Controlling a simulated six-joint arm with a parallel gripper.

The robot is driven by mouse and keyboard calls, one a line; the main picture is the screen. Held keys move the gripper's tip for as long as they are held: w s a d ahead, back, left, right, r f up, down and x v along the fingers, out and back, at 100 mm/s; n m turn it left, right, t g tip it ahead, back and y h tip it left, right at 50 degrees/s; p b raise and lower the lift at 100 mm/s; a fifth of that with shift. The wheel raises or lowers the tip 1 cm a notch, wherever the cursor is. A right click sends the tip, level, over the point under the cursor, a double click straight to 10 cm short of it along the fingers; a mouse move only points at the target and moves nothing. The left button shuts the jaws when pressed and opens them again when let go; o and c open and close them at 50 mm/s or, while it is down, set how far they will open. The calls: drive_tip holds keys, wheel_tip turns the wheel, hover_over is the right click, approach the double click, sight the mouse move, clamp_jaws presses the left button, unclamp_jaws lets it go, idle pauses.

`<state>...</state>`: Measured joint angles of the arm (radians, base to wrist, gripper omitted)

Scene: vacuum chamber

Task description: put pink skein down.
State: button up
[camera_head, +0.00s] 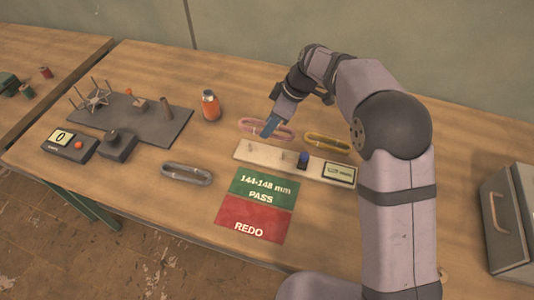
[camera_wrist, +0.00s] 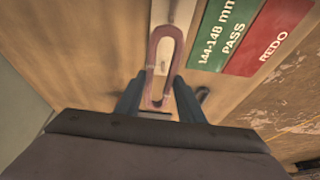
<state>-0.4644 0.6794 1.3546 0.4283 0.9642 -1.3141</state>
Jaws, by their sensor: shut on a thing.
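The pink skein (camera_head: 266,128) is an oval loop behind the pale measuring board (camera_head: 245,152) in the head view. My gripper (camera_head: 271,127) points down at it, with its blue fingers on the loop's strands. In the wrist view the pink skein (camera_wrist: 165,50) runs away from between the two fingers (camera_wrist: 158,100), its far end over the pale board in the picture. My gripper is shut on the skein's near part. Whether the skein touches the table I cannot tell.
A yellow skein (camera_head: 327,142) lies right of the pink one, and a grey skein (camera_head: 186,173) lies front left. The green PASS and red REDO mat (camera_head: 255,205) is in front of the board. An orange bottle (camera_head: 210,106) stands left.

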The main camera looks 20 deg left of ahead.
sight(287, 128)
drive_tip(key=shift+s+d+f+p, duration=0.2)
drive_tip(key=shift+f+p, duration=0.55)
drive_tip(key=shift+f, duration=1.6)
drive_tip(key=shift+s+a+f+p, duration=0.2)
drive_tip(key=shift+f+p, duration=0.55)
drive_tip(key=shift+f, duration=1.6)
drive_tip(key=shift+d+f, duration=0.15)
drive_tip(key=shift+f, duration=0.2)
drive_tip(key=shift+f+b, duration=0.2)
drive_tip(key=shift+b, duration=0.1)
drive_tip(key=o, duration=1.1)
drive_tip(key=shift+r, duration=0.1)
drive_tip(key=shift+r, duration=0.1)
drive_tip(key=shift+r+p, duration=0.15)
drive_tip(key=shift+p, duration=0.2)
drive_tip(key=b+v, duration=0.3)
drive_tip(key=v, duration=0.9)
